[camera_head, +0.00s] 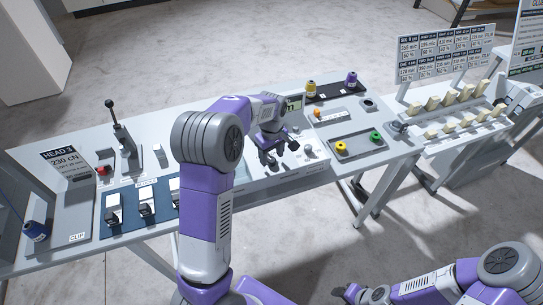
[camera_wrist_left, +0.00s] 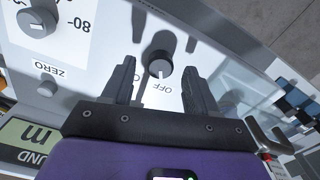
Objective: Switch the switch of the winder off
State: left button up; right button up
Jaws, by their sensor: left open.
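The mark points toward the bottom of the picture, close to the printed word OFF. My left gripper (camera_wrist_left: 160,80) is open, with one finger on either side of the knob's lower area; I cannot tell whether they touch it. In the head view, my left gripper (camera_head: 275,155) hangs low over the winder (camera_head: 285,182), and my arm hides part of it. My right gripper (camera_head: 360,294) is low at the bottom edge, away from the table; its jaws are unclear.
A ZERO button (camera_wrist_left: 46,88) and a display (camera_wrist_left: 30,140) lie left of the knob in the wrist view. In the head view, a tray with yellow and green knobs (camera_head: 357,146) stands right of the winder. A black-handled lever (camera_head: 119,130) stands at left.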

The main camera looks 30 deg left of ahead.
aim_at(271, 160)
pick_arm(q)
notch_tip(271, 160, up, 6)
jog(key=shift+r+p, duration=0.2)
jog(key=shift+p, duration=0.2)
pick_arm(e)
jog(key=shift+r, duration=0.5)
